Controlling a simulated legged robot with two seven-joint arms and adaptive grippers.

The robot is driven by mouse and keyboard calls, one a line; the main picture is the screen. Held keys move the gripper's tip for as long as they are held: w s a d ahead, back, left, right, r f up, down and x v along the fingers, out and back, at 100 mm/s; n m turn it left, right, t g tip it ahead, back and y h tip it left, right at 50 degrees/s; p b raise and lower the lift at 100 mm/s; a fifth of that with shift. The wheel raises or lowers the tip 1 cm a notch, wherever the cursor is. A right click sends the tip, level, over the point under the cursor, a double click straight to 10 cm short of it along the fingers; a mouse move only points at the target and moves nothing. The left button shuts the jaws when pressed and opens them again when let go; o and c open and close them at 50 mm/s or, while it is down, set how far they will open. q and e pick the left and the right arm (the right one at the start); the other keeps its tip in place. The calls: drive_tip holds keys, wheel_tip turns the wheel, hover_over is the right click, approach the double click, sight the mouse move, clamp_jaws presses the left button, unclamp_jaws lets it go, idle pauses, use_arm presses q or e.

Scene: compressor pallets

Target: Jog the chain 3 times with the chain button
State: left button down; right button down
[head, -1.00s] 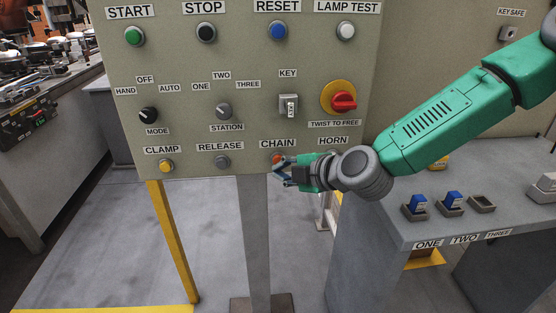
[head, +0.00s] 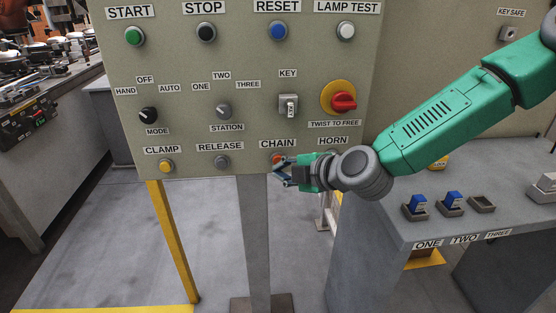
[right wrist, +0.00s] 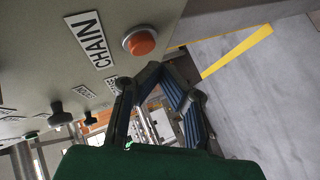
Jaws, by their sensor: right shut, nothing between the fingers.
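The orange-red chain button (head: 277,158) sits under the CHAIN label (head: 278,143) at the panel's lower edge. It shows clearly in the right wrist view (right wrist: 140,42), round in a metal collar. My right gripper (head: 279,172) is shut and empty, with its fingertips just below and in front of the button in the head view. In the right wrist view the closed fingertips (right wrist: 158,74) are close beside the button, and a small gap shows between them and it. My left gripper is not in view.
The release button (head: 222,162) and clamp button (head: 166,166) are left of the chain button. The horn label (head: 332,140) is to the right, its control hidden behind my arm. A red twist-to-free knob (head: 344,103) is above. A grey bench (head: 375,245) stands at right.

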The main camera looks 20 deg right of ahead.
drive_tip(key=shift+w+r, duration=0.1)
drive_tip(key=shift+w, duration=0.25)
drive_tip(key=shift+w+d, duration=0.2)
drive_tip(key=shift+w, duration=0.3)
idle(0.6)
drive_tip(key=shift+s+a+p, duration=0.25)
drive_tip(key=shift+s+p, duration=0.1)
drive_tip(key=shift+s, duration=0.6)
drive_tip(key=s+a, duration=0.1)
drive_tip(key=s, duration=0.5)
drive_tip(key=shift+a+p, duration=0.2)
drive_tip(key=shift+p, duration=0.25)
drive_tip(key=shift+w, duration=0.1)
